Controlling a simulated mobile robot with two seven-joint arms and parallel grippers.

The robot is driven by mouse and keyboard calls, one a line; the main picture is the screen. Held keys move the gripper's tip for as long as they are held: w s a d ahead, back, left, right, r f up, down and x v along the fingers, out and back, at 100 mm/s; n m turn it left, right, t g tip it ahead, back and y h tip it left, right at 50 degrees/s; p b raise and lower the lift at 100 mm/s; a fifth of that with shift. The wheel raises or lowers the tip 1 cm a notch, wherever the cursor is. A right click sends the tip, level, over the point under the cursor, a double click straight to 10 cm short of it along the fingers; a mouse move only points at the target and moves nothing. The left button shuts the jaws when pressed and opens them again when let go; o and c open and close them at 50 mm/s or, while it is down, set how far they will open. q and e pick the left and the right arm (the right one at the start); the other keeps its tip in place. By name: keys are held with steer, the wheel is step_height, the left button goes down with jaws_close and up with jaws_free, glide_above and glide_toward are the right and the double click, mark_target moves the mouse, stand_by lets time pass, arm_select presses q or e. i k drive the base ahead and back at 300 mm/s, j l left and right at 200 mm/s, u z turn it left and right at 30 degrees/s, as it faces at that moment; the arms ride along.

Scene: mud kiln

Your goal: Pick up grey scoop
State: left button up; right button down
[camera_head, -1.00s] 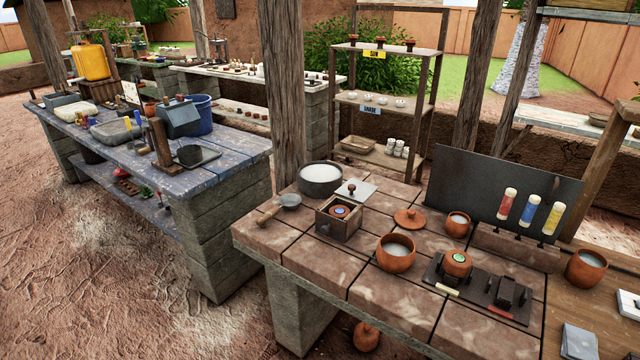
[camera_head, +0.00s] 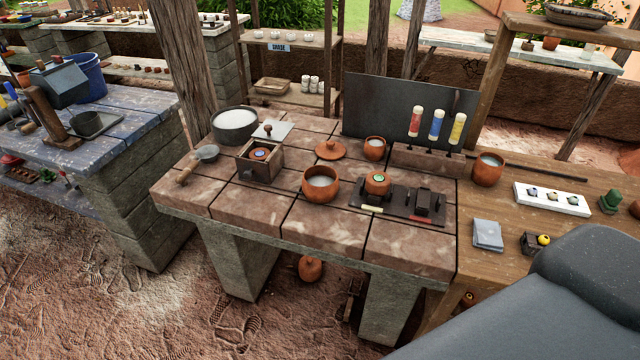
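The grey scoop (camera_head: 207,153) lies at the left end of the tiled table (camera_head: 240,203). Its round grey bowl points toward the back and its brown wooden handle points toward the front left edge. It sits in front of a grey pot of white powder (camera_head: 235,118) and left of a wooden box with a round knob or dial (camera_head: 260,160). Neither of my grippers shows in the head view. Only a large dark grey part of my own arm fills the lower right corner.
Clay pots, including one with pale contents (camera_head: 320,186), stand mid-table beside a dark two-part device (camera_head: 400,202). A wooden post (camera_head: 183,60) rises behind the table's left end. A slate-blue table (camera_head: 130,130) stands left across a gap.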

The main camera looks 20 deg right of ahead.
mark_target(209, 153)
steer(key=i+j+z, duration=0.75)
steer(key=i+j, duration=0.25)
steer(key=j, duration=0.15)
